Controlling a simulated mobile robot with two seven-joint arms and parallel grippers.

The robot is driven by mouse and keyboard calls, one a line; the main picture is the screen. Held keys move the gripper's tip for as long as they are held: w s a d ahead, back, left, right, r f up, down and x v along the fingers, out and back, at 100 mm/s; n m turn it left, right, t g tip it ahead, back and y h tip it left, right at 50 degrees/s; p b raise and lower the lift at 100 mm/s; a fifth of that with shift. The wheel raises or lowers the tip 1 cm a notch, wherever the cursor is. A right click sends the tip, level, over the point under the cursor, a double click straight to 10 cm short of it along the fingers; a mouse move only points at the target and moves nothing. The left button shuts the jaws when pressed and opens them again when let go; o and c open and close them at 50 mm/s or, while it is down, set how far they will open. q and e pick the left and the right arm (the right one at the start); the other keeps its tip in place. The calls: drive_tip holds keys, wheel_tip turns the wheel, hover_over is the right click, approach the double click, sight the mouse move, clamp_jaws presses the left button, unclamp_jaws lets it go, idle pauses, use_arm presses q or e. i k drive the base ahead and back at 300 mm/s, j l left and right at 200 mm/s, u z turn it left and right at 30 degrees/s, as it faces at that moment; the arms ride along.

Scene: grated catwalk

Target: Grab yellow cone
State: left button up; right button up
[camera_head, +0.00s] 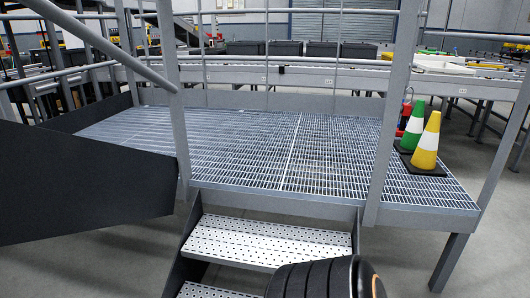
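The yellow cone (426,158) has a white band and a dark square base. It stands upright on the right end of the grated platform (255,150), near the platform's edge. A green cone (412,140) with a white band stands upright just behind it and to its left, partly hidden by it. Neither of my grippers shows in the view. A dark ribbed rounded part at the bottom centre looks like part of my arm; I cannot tell which arm.
Perforated metal steps (265,241) lead up to the platform. Grey railing posts (391,110) flank the opening, one just left of the cones. A small red object (406,110) stands behind the cones. Conveyors with dark bins (338,50) run behind. The platform's middle is clear.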

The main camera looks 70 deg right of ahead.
sight(423, 161)
drive_tip(key=i+j+z, duration=0.25)
drive_tip(key=i+j, duration=0.3)
drive_tip(key=j, duration=0.15)
drive_tip(key=l+z, duration=0.15)
drive_tip(key=z, duration=2.85)
drive_tip(key=i+l+z, duration=0.1)
drive_tip(key=i+z, duration=0.35)
drive_tip(key=k, duration=0.1)
